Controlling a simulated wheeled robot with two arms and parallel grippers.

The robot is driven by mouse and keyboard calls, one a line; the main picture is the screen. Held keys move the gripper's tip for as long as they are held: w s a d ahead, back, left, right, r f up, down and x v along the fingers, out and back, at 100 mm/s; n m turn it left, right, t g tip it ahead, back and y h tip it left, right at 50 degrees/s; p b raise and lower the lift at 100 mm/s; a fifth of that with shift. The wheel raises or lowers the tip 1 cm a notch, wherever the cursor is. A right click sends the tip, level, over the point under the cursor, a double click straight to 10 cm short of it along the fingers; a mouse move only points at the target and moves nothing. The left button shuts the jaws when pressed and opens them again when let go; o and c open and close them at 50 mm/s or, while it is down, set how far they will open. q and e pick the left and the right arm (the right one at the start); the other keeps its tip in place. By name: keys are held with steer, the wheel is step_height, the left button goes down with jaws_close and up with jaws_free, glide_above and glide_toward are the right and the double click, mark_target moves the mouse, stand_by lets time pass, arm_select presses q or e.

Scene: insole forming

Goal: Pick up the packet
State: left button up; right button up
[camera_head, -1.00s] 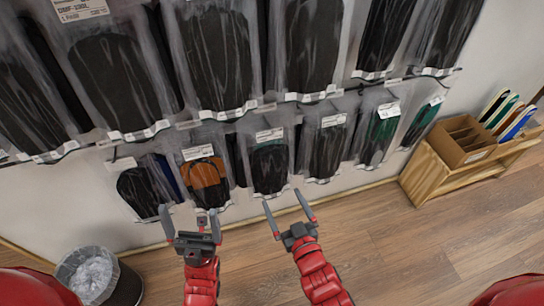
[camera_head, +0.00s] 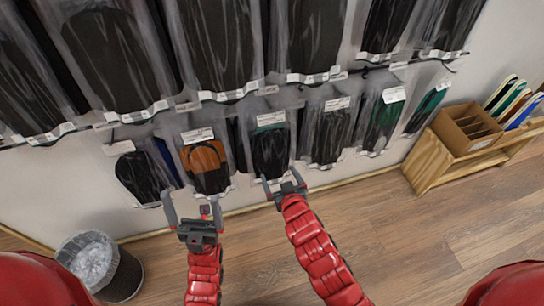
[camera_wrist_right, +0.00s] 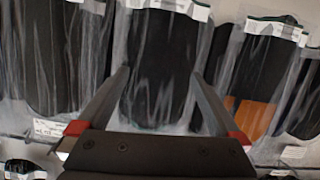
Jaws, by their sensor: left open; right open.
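Clear packets with dark insoles hang in rows on the wall. My right gripper (camera_head: 280,174) is open at the lower end of a packet with a black insole and a teal top (camera_head: 270,148) in the lower row. In the right wrist view this packet (camera_wrist_right: 158,45) hangs between the spread fingers of the right gripper (camera_wrist_right: 159,77); contact cannot be told. My left gripper (camera_head: 191,198) is open and empty, below the packet with an orange and black insole (camera_head: 206,165).
A bin with a clear liner (camera_head: 89,259) stands on the floor at the lower left. A wooden shelf (camera_head: 437,158) with a divided cardboard box (camera_head: 466,127) and coloured insoles stands at the right. The floor between is clear.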

mark_target(274, 163)
steer(key=b+x, duration=0.1)
steer(key=x, duration=0.4)
steer(key=shift+w, duration=0.4)
steer(key=c, duration=1.1)
